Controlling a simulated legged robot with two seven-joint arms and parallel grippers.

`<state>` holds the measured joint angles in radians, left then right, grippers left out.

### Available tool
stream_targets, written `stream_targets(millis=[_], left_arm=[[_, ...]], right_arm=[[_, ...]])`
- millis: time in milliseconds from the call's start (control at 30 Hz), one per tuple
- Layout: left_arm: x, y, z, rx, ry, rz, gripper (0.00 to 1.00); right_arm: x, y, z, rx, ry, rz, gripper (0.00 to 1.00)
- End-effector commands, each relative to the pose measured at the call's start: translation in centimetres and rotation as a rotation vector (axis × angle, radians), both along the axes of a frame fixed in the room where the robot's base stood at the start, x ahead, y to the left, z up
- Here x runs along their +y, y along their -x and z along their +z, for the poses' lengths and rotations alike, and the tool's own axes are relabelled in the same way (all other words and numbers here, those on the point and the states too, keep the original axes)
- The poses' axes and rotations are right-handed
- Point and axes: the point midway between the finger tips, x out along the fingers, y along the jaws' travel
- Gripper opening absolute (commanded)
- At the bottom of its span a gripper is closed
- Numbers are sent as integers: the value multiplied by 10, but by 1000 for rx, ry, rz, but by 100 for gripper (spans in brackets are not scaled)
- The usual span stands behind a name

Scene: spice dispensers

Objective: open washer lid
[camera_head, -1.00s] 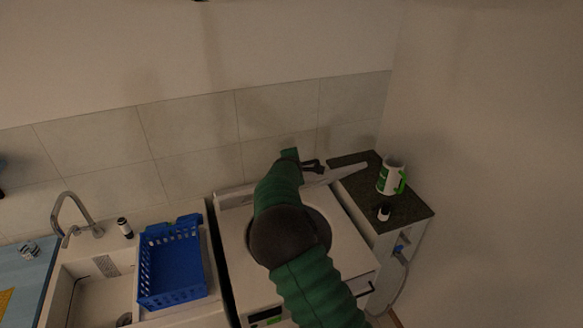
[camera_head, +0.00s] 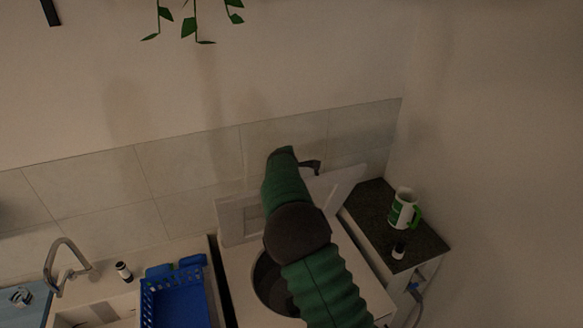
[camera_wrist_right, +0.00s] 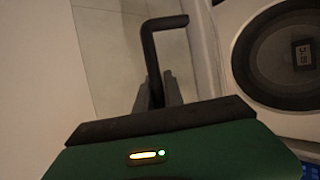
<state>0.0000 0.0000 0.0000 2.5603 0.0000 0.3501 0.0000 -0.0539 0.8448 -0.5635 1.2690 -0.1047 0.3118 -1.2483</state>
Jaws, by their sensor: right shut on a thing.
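The white washer (camera_head: 240,283) stands below my right arm, with its round drum opening (camera_head: 266,278) partly showing. Its white lid (camera_head: 342,188) is tilted up at the back, near the tiled wall. My green right arm hides the middle of the lid. In the right wrist view, the dark gripper fingers (camera_wrist_right: 158,85) show beside a pale edge, with the drum opening (camera_wrist_right: 285,50) to the right. My left gripper is not in view.
A dark-topped cabinet (camera_head: 374,207) at the right holds a white and green mug (camera_head: 402,211) and a small bottle (camera_head: 399,250). A blue basket (camera_head: 178,302) and a faucet (camera_head: 62,262) are at the left. The tiled wall (camera_head: 180,180) is close behind the lid.

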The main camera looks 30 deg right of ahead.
Motion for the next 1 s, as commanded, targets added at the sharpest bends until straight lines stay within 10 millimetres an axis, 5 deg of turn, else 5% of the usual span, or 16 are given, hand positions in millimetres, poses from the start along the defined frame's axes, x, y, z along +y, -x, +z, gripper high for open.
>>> stream_targets(millis=[100,133,300,667,1000], left_arm=[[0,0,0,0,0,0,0],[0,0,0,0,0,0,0],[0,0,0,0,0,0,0],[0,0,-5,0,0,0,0],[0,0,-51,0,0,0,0]], right_arm=[[0,1,-5,9,-3,-2,0],[0,1,-5,9,-3,-2,14],[1,0,-4,6,-2,0,34],[5,4,3,-2,-1,1,34],[52,52,51,-4,-5,5,34]])
